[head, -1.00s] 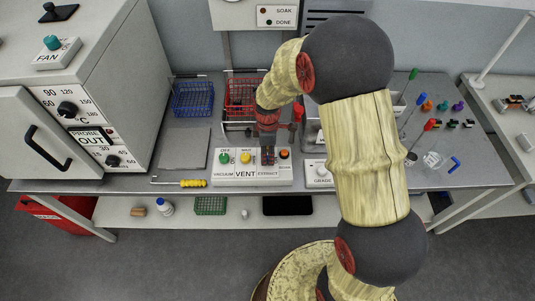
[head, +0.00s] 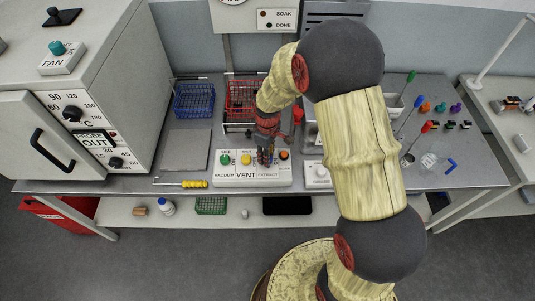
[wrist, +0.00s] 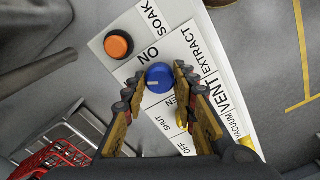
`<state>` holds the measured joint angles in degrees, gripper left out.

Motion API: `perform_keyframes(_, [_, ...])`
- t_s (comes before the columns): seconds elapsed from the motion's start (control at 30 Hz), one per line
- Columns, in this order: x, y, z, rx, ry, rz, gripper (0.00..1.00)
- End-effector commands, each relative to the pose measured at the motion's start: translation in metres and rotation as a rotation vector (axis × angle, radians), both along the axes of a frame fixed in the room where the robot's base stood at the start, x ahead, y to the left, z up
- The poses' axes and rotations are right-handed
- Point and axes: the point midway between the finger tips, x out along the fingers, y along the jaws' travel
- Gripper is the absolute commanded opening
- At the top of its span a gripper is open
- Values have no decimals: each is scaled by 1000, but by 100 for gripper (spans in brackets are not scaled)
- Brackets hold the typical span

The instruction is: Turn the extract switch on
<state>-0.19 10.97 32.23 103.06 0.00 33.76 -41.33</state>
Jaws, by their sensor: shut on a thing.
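The white vent panel (head: 252,178) lies on the bench with a green knob (head: 225,159) and a yellow knob (head: 245,158). The blue extract switch (wrist: 159,76) shows in the wrist view between my fingertips, beside the ON and EXTRACT labels. A short pale mark shows on its top; I cannot tell exactly which label it points at. My gripper (head: 265,163) points down at the panel and is shut on the blue switch, with its fingers on either side. In the head view my gripper hides the switch.
An orange button (wrist: 119,43) by the SOAK label sits close to the switch. A red wire basket (head: 241,97) and a blue one (head: 194,100) stand behind. A yellow-handled tool (head: 193,184) lies at the bench's front edge, left of the panel.

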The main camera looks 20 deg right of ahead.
Motion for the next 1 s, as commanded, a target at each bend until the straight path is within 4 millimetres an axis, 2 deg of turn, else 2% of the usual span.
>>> perform_keyframes(0.7, [1, 0, 2, 0, -2, -674, 2])
perform_keyframes(1.0, [1, 0, 1, 0, -2, -900, 2])
